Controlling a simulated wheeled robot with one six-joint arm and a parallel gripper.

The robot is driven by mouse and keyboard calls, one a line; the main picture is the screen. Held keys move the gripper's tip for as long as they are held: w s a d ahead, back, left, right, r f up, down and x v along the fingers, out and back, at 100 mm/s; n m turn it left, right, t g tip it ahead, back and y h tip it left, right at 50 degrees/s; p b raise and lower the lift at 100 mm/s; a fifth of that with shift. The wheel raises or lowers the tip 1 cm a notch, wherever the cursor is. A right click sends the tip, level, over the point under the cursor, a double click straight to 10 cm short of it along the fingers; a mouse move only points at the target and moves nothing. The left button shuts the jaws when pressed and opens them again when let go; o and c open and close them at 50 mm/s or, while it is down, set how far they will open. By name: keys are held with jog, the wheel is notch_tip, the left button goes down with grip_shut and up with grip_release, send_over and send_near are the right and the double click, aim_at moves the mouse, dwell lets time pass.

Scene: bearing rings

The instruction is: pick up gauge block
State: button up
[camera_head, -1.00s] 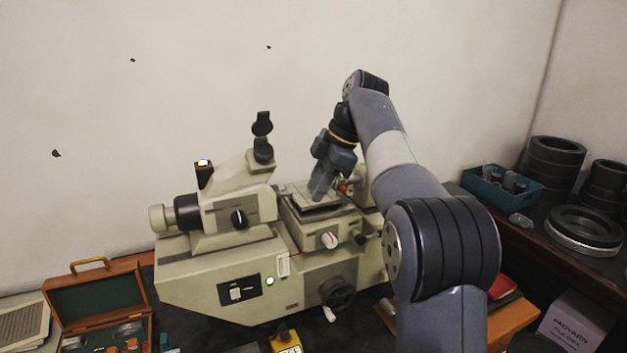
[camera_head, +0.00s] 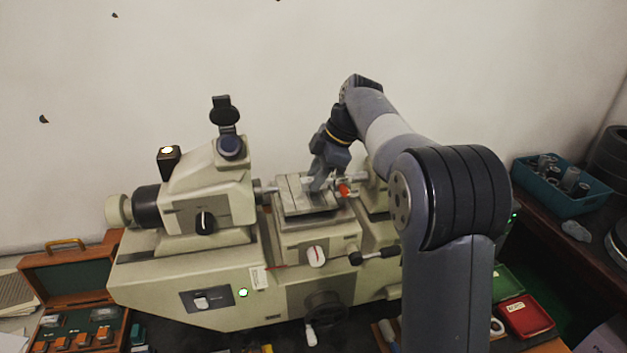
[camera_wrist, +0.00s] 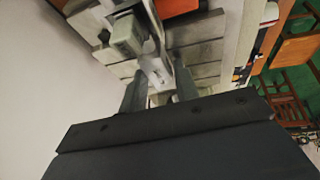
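My gripper (camera_head: 318,182) hangs over the grooved metal stage (camera_head: 292,196) of the large measuring machine, pointing down. In the wrist view its two fingers stand apart with a gap between them (camera_wrist: 160,86). A small pale metallic piece (camera_wrist: 155,72) shows in line with this gap, just beyond the fingertips. It may be the gauge block, but I cannot tell for sure, nor whether the fingers touch it. A grey-green blocky part (camera_wrist: 126,36) lies just above it in the picture. In the head view my gripper hides whatever lies beneath it.
A red-tipped part (camera_head: 344,190) and the machine's spindles are close beside my gripper. The eyepiece head (camera_head: 205,190) stands to the left. An open wooden case (camera_head: 82,270) is at lower left, a teal bin (camera_head: 541,190) at right, and a red box (camera_head: 526,316) at lower right.

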jog(key=shift+f, duration=0.1)
jog(key=shift+c, duration=0.2)
grip_shut()
